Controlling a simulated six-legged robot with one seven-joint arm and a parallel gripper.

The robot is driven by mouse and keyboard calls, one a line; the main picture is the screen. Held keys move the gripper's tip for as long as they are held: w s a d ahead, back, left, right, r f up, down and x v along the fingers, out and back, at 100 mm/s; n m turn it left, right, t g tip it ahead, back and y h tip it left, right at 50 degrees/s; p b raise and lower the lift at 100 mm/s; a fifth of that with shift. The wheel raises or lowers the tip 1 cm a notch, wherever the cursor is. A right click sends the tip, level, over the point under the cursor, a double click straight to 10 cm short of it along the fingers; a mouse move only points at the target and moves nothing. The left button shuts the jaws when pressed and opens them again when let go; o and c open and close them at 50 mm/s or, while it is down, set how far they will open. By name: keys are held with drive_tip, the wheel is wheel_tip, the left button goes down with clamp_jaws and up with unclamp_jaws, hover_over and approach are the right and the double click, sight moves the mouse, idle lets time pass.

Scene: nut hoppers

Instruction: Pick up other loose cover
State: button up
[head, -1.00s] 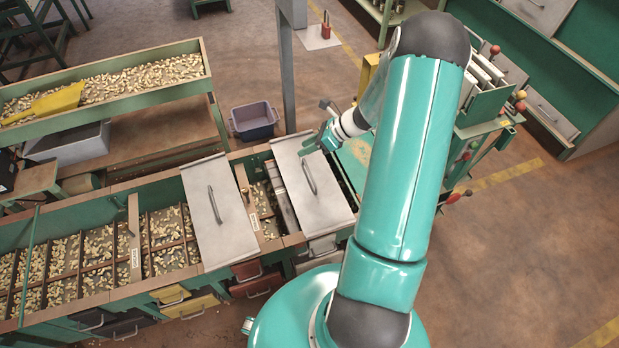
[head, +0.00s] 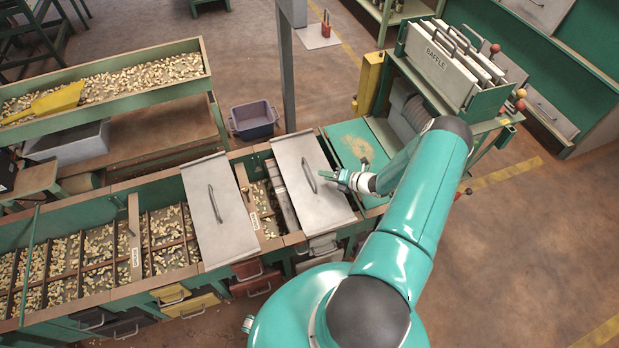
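Two grey metal covers with bar handles lie across the long green hopper bench (head: 120,293). The left cover (head: 226,232) lies slightly askew over its compartments, with its handle (head: 214,204) facing up. The right cover (head: 318,205) lies near the bench's right end, with its handle (head: 309,178) facing up. My gripper (head: 329,176) is over the right cover, just right of its handle. It appears apart from the handle, and its fingers are too small to tell open from shut.
Open compartments of nuts (head: 100,245) fill the bench's left part. A nut trough with a yellow scoop (head: 45,104) stands behind. A grey post (head: 287,75) and a purple-grey bin (head: 254,121) stand behind the bench. A rack of baffle plates (head: 440,62) stands at the upper right.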

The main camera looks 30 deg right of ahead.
sight(310, 172)
drive_tip(key=x, duration=0.8)
drive_tip(key=shift+w+a, duration=0.15)
drive_tip(key=shift+w, duration=0.15)
clamp_jaws()
drive_tip(key=shift+r, duration=0.1)
